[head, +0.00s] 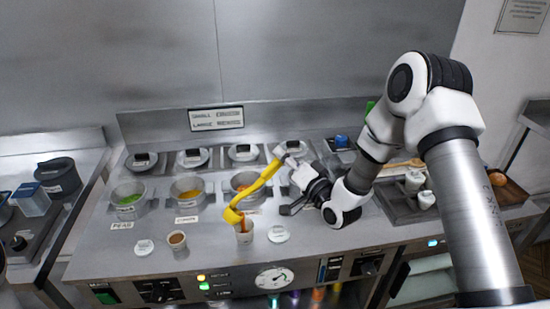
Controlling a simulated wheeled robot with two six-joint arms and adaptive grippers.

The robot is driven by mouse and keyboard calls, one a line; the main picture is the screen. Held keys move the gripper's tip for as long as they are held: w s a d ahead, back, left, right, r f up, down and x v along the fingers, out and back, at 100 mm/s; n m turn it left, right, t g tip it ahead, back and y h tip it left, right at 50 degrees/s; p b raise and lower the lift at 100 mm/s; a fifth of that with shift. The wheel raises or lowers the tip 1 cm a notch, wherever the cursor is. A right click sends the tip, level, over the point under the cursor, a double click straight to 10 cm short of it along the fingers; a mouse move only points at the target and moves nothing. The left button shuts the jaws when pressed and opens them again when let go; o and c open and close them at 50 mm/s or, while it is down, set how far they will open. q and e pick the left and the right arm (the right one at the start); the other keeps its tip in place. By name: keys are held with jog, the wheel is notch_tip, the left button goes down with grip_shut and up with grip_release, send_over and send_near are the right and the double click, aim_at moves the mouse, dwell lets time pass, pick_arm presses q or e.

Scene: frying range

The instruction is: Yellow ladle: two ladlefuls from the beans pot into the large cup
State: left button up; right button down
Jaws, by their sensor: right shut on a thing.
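The yellow ladle (262,183) is held by its handle in my right gripper (292,183), which is shut on it. The ladle slants down to the left. Its bowl is tipped at the rim of a white cup (244,236), and something orange-red shows between bowl and cup. This cup looks taller than a second cup (177,240) to its left, which has brown contents. The third pot (236,190) from the left has orange-red contents and stands behind the ladle, which partly covers it; its label is not readable. My left gripper is not in view.
A pot with green contents (128,200) and a pot with yellow contents (187,191) stand left of the third pot. Lids (279,234) lie by the cups. Dark trays with white containers (414,180) are at the right. A dial (274,278) is on the front panel.

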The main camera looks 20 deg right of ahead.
pick_arm(q)
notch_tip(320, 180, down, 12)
jog(key=b, duration=1)
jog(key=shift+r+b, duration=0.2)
jog(key=shift+b, duration=0.15)
pick_arm(e)
jog(key=d+f+m+h, duration=0.1)
jog(key=d+f+m, duration=0.4)
jog(key=f+m, duration=0.3)
notch_tip(320, 180, down, 3)
jog(key=shift+w+d+f, duration=0.1)
jog(key=shift+w+d, duration=0.2)
jog(key=shift+d, duration=0.1)
